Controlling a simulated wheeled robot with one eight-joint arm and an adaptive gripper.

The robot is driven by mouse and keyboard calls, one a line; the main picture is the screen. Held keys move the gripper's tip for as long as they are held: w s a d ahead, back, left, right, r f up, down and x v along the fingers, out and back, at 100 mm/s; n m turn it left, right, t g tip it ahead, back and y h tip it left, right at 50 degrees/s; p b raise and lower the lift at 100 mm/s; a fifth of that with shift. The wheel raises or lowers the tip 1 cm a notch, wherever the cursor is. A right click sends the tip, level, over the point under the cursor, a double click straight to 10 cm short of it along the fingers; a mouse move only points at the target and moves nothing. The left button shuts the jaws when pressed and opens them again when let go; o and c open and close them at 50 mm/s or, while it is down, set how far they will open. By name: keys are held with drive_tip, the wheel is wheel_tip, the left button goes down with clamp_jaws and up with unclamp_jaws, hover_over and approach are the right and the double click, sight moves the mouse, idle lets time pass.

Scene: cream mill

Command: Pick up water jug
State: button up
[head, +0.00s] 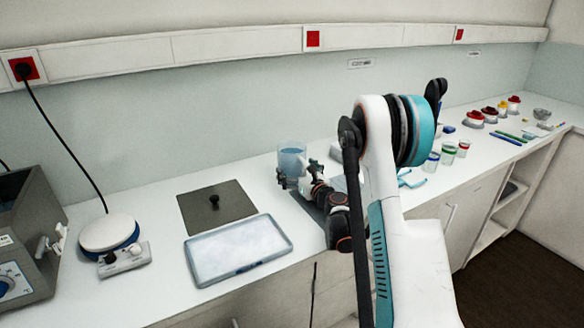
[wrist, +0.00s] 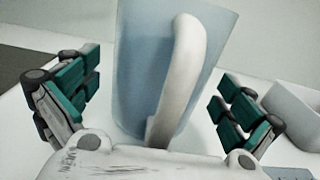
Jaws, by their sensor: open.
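The water jug (head: 291,158) is a translucent bluish vessel standing on the counter near the wall in the head view. In the wrist view the jug (wrist: 145,65) fills the middle, and its pale curved handle (wrist: 190,70) faces the camera. My gripper (head: 293,181) is at the jug's near side in the head view. In the wrist view my gripper (wrist: 155,98) is open, with one green-padded finger on each side of the jug and handle. Clear gaps show between the fingers and the jug. The jug's lower part is partly hidden by my gripper.
A dark square plate with a knob (head: 216,207) and a pale tray (head: 238,250) lie left of my gripper. A hotplate stirrer (head: 110,236) stands further left. A white container (wrist: 296,108) is right of the jug. Several small cups (head: 449,147) stand to the right along the counter.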

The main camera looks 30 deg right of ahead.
drive_tip(key=c, duration=1.6)
drive_tip(key=shift+c, duration=1.1)
drive_tip(key=shift+r, duration=0.15)
